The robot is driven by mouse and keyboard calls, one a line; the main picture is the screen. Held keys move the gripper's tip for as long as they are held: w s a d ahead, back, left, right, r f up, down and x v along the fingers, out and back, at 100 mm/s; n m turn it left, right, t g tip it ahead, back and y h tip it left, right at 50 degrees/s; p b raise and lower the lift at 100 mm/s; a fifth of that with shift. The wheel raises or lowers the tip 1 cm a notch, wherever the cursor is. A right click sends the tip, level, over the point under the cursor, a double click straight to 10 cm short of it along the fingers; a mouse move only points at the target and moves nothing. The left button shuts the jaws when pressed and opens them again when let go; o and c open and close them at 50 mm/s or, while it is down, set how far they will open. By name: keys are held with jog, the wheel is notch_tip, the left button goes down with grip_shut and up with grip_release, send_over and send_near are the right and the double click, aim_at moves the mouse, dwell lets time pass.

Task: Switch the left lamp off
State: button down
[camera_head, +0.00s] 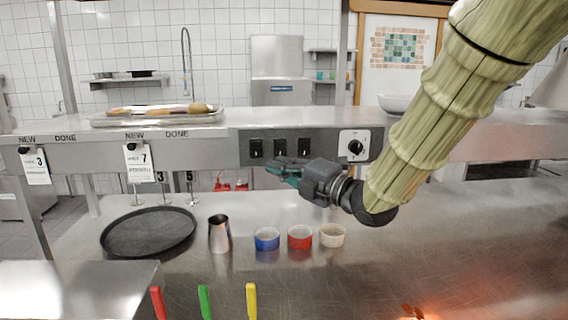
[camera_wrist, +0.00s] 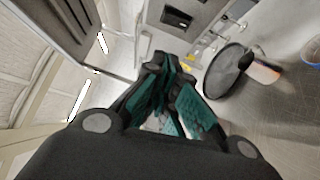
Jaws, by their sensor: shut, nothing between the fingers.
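A dark grey control panel (camera_head: 318,135) is set in the front edge of the steel shelf. No lamp itself is identifiable.
Below stand a black round tray (camera_head: 148,232), a steel cup (camera_head: 220,234) and blue (camera_head: 267,239), red (camera_head: 300,237) and white (camera_head: 332,235) bowls. An orange glow (camera_head: 411,311) shows on the counter (camera_head: 460,250), whose right side is clear. Order tickets (camera_head: 139,163) hang at left.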

aim_at(256, 148)
jog(key=w+a+r+p, duration=0.1)
jog(key=w+a+p, duration=0.2)
jog(key=w+a, duration=0.2)
jog(key=shift+w, duration=1.9)
